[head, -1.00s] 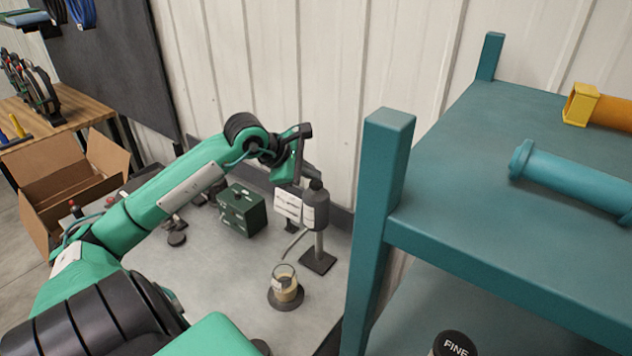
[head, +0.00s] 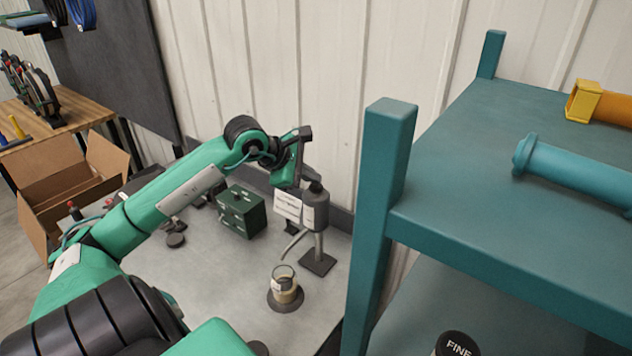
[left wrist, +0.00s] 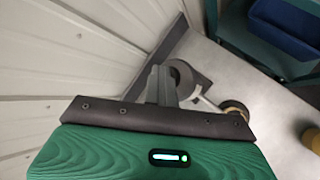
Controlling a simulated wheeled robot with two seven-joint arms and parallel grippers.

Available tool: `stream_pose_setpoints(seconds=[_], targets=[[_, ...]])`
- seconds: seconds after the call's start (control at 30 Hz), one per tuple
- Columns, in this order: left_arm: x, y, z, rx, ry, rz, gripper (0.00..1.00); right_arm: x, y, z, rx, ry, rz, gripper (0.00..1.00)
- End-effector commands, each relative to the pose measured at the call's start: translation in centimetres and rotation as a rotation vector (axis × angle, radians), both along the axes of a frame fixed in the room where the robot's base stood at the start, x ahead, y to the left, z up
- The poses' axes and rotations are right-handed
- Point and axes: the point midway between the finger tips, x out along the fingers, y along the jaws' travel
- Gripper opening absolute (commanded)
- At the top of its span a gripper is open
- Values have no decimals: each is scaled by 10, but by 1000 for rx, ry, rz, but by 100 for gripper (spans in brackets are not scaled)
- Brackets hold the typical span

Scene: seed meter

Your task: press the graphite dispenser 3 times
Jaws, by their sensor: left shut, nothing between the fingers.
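The graphite dispenser (head: 316,216) is a dark grey bottle on a stand with a square base and a pale spout angled down to the left. Its top (head: 315,187) is partly hidden by my left gripper. A glass jar (head: 284,283) with beige contents stands on a round dark pad below the spout. My left gripper (head: 306,178) is shut and empty, right at the dispenser's top; I cannot tell whether it touches. In the left wrist view, the shut fingers (left wrist: 160,86) overlap the dispenser (left wrist: 184,82), with the jar (left wrist: 235,110) beyond. My right gripper is not in view.
A dark green box (head: 241,211) stands left of the dispenser. A teal shelf (head: 480,170) with a tall post (head: 385,165) rises close on the right. The wall is close behind.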

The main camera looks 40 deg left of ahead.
Motion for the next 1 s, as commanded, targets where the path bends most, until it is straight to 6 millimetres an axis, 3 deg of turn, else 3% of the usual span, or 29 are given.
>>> stream_pose_setpoints(seconds=[0.27, 0.7, 1.0], targets=[[0, 0, -2, 0, 6, 0, 0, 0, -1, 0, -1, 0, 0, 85], [0, 1, 22, 2, 3, 1, 0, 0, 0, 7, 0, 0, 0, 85], [0, 1, 25, 0, 2, 0, 0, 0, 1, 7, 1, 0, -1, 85]])
